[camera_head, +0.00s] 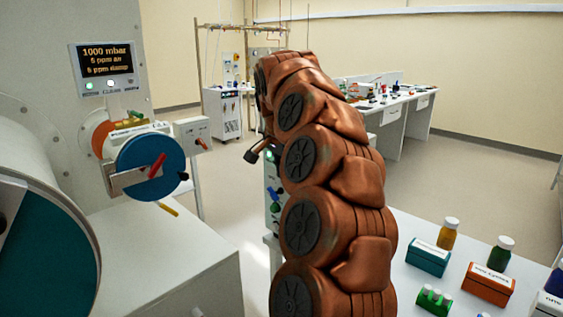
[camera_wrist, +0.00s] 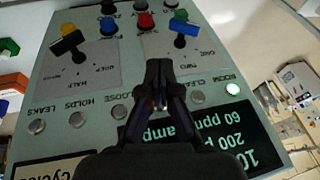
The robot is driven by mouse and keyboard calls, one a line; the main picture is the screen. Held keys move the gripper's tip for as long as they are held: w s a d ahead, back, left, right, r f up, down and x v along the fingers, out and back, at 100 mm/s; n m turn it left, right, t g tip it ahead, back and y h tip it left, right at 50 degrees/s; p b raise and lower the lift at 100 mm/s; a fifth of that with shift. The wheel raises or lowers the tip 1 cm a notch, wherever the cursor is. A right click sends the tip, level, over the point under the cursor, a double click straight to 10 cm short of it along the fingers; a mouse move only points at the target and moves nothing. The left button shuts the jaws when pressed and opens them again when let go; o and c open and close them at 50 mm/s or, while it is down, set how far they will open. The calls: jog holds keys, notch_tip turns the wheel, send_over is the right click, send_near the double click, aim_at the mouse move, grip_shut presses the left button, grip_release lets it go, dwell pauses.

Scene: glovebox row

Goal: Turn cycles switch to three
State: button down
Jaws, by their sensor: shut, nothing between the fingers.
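In the wrist view a pale green control panel (camera_wrist: 105,92) fills most of the picture, with its lettering turned over. It has two rotary switches on grey plates. I cannot tell for certain which is the cycles switch. A cream label reading "cycles" (camera_wrist: 45,172) shows at the lower left. My gripper (camera_wrist: 158,68) is shut and empty, over the panel between the two switches, apparently touching neither.
A black display (camera_wrist: 200,135) lies below. In the head view my arm hides most of the panel. A glovebox (camera_head: 60,170) stands left; a bench with boxes (camera_head: 428,257) and bottles stands right.

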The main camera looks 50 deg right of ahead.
aim_at(278, 192)
jog(key=x, duration=0.2)
jog(key=p+x, duration=0.1)
jog(key=x, duration=0.2)
jog(key=w+p+x, duration=0.1)
jog(key=x, duration=0.1)
jog(key=shift+a+f, duration=0.2)
jog(key=shift+a, duration=0.05)
jog(key=shift+w+f, duration=0.5)
jog(key=shift+f, duration=0.25)
jog(key=shift+d+f, duration=0.1)
jog(key=shift+f+b, duration=0.15)
jog(key=shift+b, duration=0.5)
